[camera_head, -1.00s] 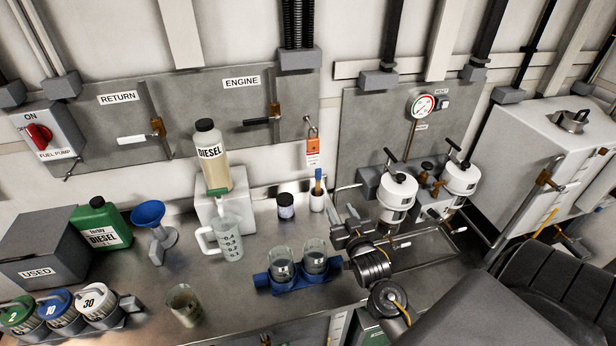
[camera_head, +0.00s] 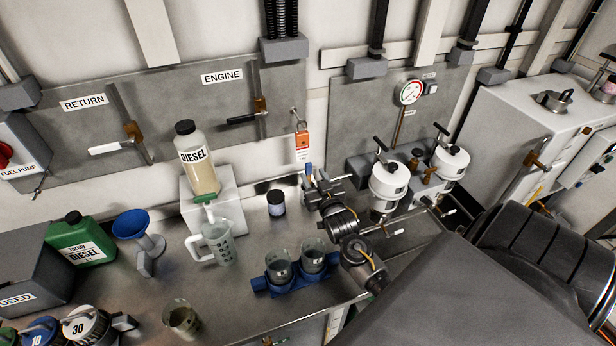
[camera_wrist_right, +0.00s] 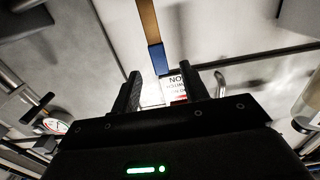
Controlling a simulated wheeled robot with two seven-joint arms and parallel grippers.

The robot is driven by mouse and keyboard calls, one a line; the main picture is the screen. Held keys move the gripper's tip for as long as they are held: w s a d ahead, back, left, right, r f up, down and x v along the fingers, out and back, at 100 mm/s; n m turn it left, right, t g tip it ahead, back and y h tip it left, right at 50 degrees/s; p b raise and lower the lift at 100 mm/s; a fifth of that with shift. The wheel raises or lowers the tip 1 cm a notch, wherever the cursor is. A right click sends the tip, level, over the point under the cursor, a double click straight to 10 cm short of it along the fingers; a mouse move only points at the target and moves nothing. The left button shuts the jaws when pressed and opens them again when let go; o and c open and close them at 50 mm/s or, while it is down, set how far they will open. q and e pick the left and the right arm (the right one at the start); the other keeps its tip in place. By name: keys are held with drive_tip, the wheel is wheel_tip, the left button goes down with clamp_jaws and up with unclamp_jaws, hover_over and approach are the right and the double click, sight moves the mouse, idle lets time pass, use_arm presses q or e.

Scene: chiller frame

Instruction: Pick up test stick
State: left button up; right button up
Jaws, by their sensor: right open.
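The test stick shows its blue end (camera_head: 309,169) in the head view, just behind my right gripper (camera_head: 318,189). The white cup seen holding it earlier is now hidden behind the gripper. In the right wrist view the stick (camera_wrist_right: 153,38) has a wooden part and a blue end. The blue end appears in line with the gap between the open fingers of my right gripper (camera_wrist_right: 162,90). No contact with the stick shows, and its distance from the fingers is hard to tell. My left gripper is out of view.
A small dark-lidded jar (camera_head: 276,204) stands left of the gripper. A blue holder with two glasses (camera_head: 274,290) is in front. The measuring jug (camera_head: 222,247) and DIESEL bottle (camera_head: 198,165) stand further left. White filter housings (camera_head: 388,184) are close on the right.

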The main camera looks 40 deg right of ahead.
sight(309, 168)
drive_tip(key=shift+d+r, duration=0.1)
drive_tip(key=p+x, duration=0.2)
drive_tip(key=x, duration=0.2)
drive_tip(key=shift+w+r, duration=0.1)
drive_tip(key=shift+w, duration=0.15)
drive_tip(key=shift+w+d, duration=0.1)
drive_tip(key=shift+w, duration=0.2)
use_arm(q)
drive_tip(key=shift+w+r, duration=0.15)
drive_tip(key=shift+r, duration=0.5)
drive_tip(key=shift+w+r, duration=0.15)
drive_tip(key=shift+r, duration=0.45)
use_arm(e)
drive_tip(key=shift+s, duration=0.1)
clamp_jaws()
